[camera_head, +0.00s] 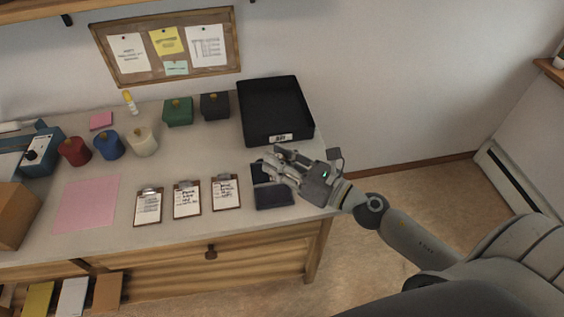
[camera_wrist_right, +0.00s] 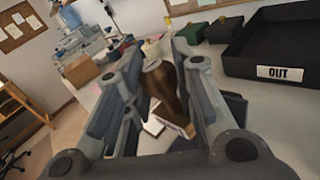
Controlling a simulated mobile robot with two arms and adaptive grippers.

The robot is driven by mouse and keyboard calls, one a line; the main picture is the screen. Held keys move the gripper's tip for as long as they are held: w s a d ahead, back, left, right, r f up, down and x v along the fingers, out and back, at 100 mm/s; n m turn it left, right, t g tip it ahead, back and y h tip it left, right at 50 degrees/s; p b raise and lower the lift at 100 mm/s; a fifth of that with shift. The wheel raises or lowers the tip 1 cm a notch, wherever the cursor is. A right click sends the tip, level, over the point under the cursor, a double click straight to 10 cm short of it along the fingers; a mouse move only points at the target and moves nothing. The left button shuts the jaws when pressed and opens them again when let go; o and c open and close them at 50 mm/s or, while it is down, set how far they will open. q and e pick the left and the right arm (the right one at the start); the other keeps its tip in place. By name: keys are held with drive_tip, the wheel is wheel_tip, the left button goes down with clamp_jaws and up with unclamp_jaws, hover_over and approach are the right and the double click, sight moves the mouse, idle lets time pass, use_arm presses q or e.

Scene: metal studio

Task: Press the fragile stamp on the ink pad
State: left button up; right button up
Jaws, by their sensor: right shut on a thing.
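My right gripper (camera_head: 276,160) reaches in from the right over the right end of the desk. In the right wrist view its fingers (camera_wrist_right: 158,85) are closed around the brown wooden handle of the stamp (camera_wrist_right: 163,78). The stamp's lighter base (camera_wrist_right: 177,121) shows below the handle. In the head view the stamp is hidden by the gripper or too small to make out. The dark open ink pad (camera_head: 274,197) lies on the desk beneath the gripper, partly covered by it. I cannot tell whether the stamp touches the pad. My left gripper is not in view.
A black OUT tray (camera_head: 248,124) stands behind the pad. Several small clipboards (camera_head: 187,200) lie left of it, then a pink sheet (camera_head: 85,204). Red (camera_head: 74,152), blue (camera_head: 109,146) and white (camera_head: 143,142) knobbed containers stand further back. The desk's right edge is close.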

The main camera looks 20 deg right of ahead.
drive_tip(key=shift+w+a+f, duration=0.35)
drive_tip(key=shift+a+f, duration=0.05)
drive_tip(key=shift+f, duration=0.3)
drive_tip(key=shift+a+f, duration=0.15)
drive_tip(key=shift+f, duration=0.25)
wheel_tip(320, 180, down, 6)
drive_tip(key=b, duration=0.5)
drive_tip(key=shift+r, duration=0.2)
drive_tip(key=shift+f+b, duration=0.7)
drive_tip(key=shift+b, duration=0.25)
drive_tip(key=shift+r, duration=0.1)
wheel_tip(320, 180, up, 7)
drive_tip(key=p, duration=0.7)
